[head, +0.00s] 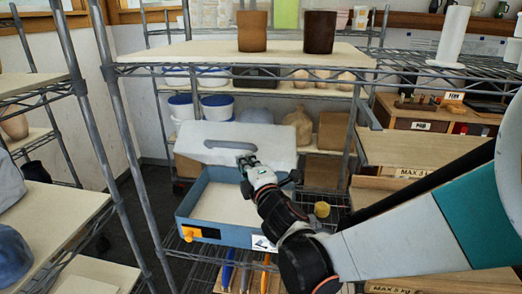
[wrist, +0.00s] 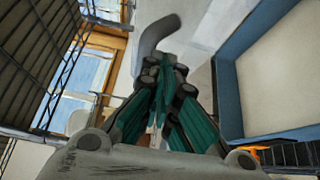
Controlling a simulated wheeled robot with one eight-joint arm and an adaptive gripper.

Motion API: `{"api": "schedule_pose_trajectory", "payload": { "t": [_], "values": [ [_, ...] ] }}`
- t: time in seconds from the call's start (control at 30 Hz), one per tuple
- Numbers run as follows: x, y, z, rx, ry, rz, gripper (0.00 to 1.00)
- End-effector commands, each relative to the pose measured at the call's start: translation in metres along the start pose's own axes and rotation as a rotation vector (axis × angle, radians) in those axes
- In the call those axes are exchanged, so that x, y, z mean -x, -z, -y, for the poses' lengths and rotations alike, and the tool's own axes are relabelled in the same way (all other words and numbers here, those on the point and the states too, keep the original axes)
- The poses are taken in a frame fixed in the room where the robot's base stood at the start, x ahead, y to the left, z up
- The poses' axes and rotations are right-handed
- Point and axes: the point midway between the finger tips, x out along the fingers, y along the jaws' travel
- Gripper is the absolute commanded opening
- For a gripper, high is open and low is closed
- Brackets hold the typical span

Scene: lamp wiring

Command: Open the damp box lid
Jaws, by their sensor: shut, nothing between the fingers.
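The damp box is a blue open-topped box (head: 190,202) with a pale inside, on a wire shelf. Its white lid (head: 275,139) stands raised and tilted along the back of the box, with a grey handle (head: 226,146) on it. My gripper (head: 246,162) is shut and empty above the box, in front of the lid's lower part; I cannot tell if it touches the lid. In the wrist view the shut fingers (wrist: 166,72) point toward the grey handle (wrist: 155,36), with the blue box wall (wrist: 228,95) to their right.
A shelf board (head: 190,53) with two brown cups stands above the box. Metal shelf posts (head: 122,140) flank it at left.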

Motion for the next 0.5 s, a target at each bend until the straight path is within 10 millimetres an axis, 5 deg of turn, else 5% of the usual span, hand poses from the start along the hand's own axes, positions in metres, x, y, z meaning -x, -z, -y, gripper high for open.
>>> {"api": "schedule_pose_trajectory", "payload": {
  "t": [0.3, 0.5],
  "values": [
    [0.075, 0.043, 0.026, 0.14, -0.221, -0.235, 0.0],
    [0.073, 0.051, 0.023, 0.152, -0.239, -0.259, 0.0]
  ]
}}
